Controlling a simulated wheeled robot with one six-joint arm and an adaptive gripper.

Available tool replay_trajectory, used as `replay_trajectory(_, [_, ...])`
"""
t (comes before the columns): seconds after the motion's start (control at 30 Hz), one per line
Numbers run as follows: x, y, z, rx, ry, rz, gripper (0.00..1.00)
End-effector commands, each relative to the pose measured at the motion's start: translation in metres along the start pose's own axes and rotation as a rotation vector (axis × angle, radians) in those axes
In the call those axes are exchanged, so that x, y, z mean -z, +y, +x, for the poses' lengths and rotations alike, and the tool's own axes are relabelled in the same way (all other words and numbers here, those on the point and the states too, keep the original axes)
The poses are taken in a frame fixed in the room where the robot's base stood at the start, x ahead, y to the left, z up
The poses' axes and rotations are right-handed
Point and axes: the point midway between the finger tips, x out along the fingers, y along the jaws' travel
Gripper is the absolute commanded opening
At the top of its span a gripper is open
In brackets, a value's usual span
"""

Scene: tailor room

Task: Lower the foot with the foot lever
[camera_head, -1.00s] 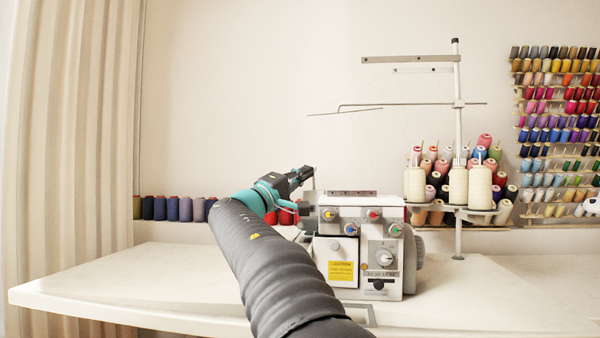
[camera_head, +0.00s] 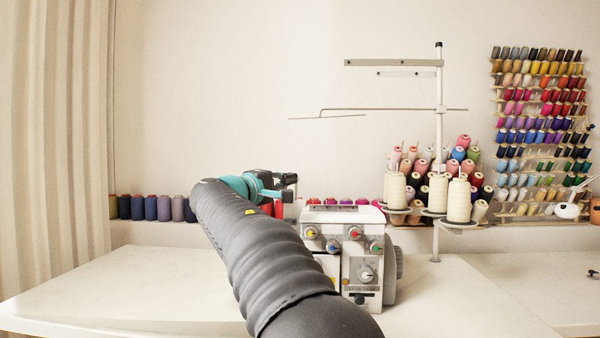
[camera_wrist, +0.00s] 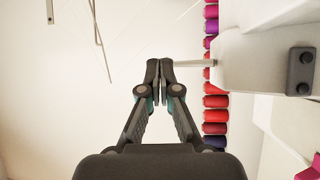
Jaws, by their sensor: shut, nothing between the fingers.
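The white overlock sewing machine (camera_head: 330,217) stands on the table, with coloured dials on its front. My gripper (camera_head: 291,188) is at the upper left of the machine, partly hidden by my arm. In the wrist view my gripper (camera_wrist: 160,68) is shut, its two fingertips together and empty. A thin pale rod (camera_wrist: 192,63), apparently the foot lever, sticks out from the machine's white body (camera_wrist: 255,62) towards the fingertips. Its end is at the right finger; I cannot tell whether they touch. The presser foot is not visible.
The table (camera_head: 120,290) is clear on the left. A thread stand (camera_head: 438,150) with cream cones rises behind the machine. A row of dark spools (camera_head: 150,208) lines the wall. A spool rack (camera_head: 540,130) hangs on the right.

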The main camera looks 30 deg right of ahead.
Motion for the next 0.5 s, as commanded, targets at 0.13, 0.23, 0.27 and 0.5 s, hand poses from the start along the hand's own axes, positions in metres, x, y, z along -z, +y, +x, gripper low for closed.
replay_trajectory(0.13, [0.001, -0.001, -0.002, -0.001, 0.002, 0.002, 0.0])
replay_trajectory(0.23, [0.001, 0.001, -0.005, -0.002, 0.0, 0.002, 0.0])
replay_trajectory(0.27, [0.001, 0.001, -0.007, -0.002, 0.0, 0.002, 0.0])
replay_trajectory(0.5, [0.003, 0.013, -0.041, -0.001, -0.005, 0.002, 0.0])
